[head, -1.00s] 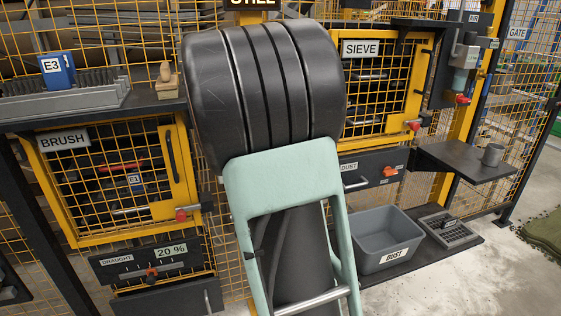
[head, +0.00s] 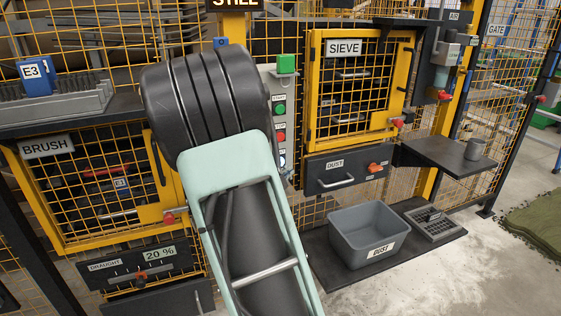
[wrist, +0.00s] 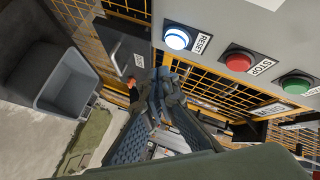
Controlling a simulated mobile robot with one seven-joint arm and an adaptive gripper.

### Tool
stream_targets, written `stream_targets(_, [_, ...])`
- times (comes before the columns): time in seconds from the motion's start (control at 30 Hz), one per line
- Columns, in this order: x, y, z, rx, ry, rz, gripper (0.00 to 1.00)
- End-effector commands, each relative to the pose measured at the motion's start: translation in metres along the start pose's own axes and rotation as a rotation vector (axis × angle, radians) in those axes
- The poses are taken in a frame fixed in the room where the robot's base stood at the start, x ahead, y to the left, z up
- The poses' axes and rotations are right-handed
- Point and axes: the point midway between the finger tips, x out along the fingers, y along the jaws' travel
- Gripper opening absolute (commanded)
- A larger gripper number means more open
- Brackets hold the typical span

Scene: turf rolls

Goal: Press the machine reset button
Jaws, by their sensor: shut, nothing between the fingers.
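The reset button (wrist: 178,39) is a round, white-blue lit button labelled RESET on a grey control panel (wrist: 210,22) in the wrist view. The red stop button (wrist: 239,61) and a green button (wrist: 297,83) sit in line to its right. In the head view the panel (head: 268,88) stands upright between my arm and the sieve door, and the reset button (head: 283,160) is at its lower end, close to my arm's edge. My gripper (wrist: 164,82) is shut and empty, below the reset button in the wrist picture and apparently clear of it. My arm hides the gripper in the head view.
The yellow sieve door (head: 314,75) and dust drawer (head: 325,180) are right of the panel. A grey dust bin (head: 365,248) stands on a low shelf. A side shelf (head: 440,157) holds a cup (head: 474,149). The brush door (head: 168,190) is at left.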

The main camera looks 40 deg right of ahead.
Motion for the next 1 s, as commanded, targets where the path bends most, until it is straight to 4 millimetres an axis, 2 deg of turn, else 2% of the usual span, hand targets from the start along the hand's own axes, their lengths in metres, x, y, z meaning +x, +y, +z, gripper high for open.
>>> stream_targets(0.3, [0.015,-0.011,0.011,0.001,0.0,0.0,0.0])
stream_targets(1.0, [0.016,-0.011,0.012,0.001,-0.001,-0.001,0.0])
